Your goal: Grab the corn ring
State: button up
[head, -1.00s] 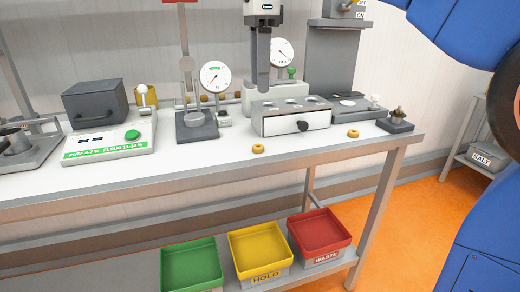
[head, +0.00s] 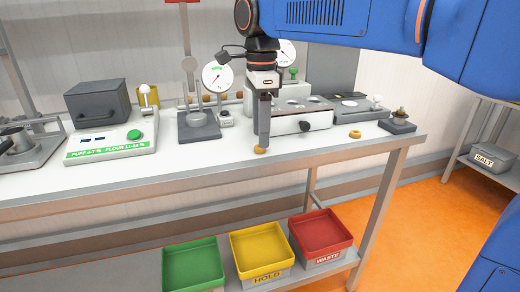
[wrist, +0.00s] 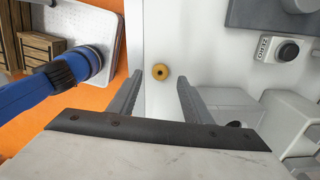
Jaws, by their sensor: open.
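A small golden-brown ring (head: 260,150) lies near the front edge of the white table. In the wrist view the ring (wrist: 160,72) shows between my two fingertips, with a gap on each side. My gripper (head: 263,146) points straight down, with its fingertips low over the table at this ring. In the wrist view my gripper (wrist: 160,80) is open and empty. A second, similar ring (head: 355,133) lies farther right on the table. The head view does not show exactly how high the fingertips are above the tabletop.
A drawer box with a dark knob (head: 304,126) stands just behind the rings. A dial gauge stand (head: 199,125) is to the left, and a dark block (head: 397,125) is at the right end. Green, yellow and red trays (head: 318,252) sit on the shelf below.

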jog(key=shift+f, duration=1.45)
jog(key=c, duration=0.9)
jog(key=shift+r, duration=0.1)
